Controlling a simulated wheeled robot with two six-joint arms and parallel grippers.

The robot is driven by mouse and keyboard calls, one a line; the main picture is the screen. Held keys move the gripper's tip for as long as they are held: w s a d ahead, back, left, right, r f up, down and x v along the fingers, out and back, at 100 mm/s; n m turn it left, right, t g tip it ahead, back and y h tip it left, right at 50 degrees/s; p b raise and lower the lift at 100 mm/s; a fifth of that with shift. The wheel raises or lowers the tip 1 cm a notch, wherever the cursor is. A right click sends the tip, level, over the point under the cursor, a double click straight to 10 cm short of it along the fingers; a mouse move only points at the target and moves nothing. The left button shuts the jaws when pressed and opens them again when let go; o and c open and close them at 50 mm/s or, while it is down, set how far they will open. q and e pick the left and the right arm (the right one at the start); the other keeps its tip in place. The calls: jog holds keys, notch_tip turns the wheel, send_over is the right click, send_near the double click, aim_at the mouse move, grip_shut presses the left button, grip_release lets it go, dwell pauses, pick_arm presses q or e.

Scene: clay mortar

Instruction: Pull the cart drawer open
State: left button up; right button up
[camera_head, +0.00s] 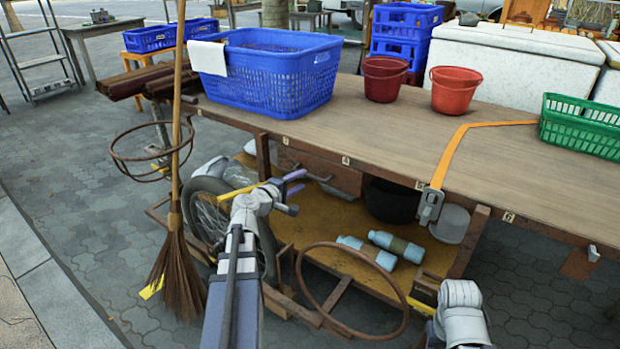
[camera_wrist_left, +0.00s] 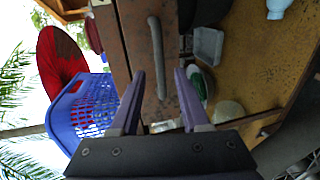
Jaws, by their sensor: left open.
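The drawer (camera_head: 318,163) is a brown wooden box under the tabletop of the cart (camera_head: 360,130), and it looks shut. In the left wrist view its front (camera_wrist_left: 133,35) shows a grey curved bar handle (camera_wrist_left: 155,60). My left gripper (camera_head: 298,181) is under the tabletop edge, in front of the drawer. Its purple fingers are apart and empty. In the left wrist view the handle lies ahead, in line with the gap between the fingertips (camera_wrist_left: 157,75). I cannot tell whether they touch it. Only a link of my right arm shows; its gripper is out of view.
A blue basket (camera_head: 270,80), two red buckets (camera_head: 455,92) and a green basket (camera_head: 580,125) stand on top. The lower shelf (camera_head: 310,225) holds bottles (camera_head: 397,245) and a dark pot (camera_head: 392,202). A broom (camera_head: 176,260), wheel and metal rings (camera_head: 350,335) are near my left arm.

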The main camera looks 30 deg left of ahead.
aim_at(310, 176)
pick_arm(q)
jog(key=b+x, duration=0.1)
jog(key=x, duration=0.5)
jog(key=shift+s+d, duration=0.1)
grip_shut()
jog(key=shift+s, duration=0.1)
dwell(1.1)
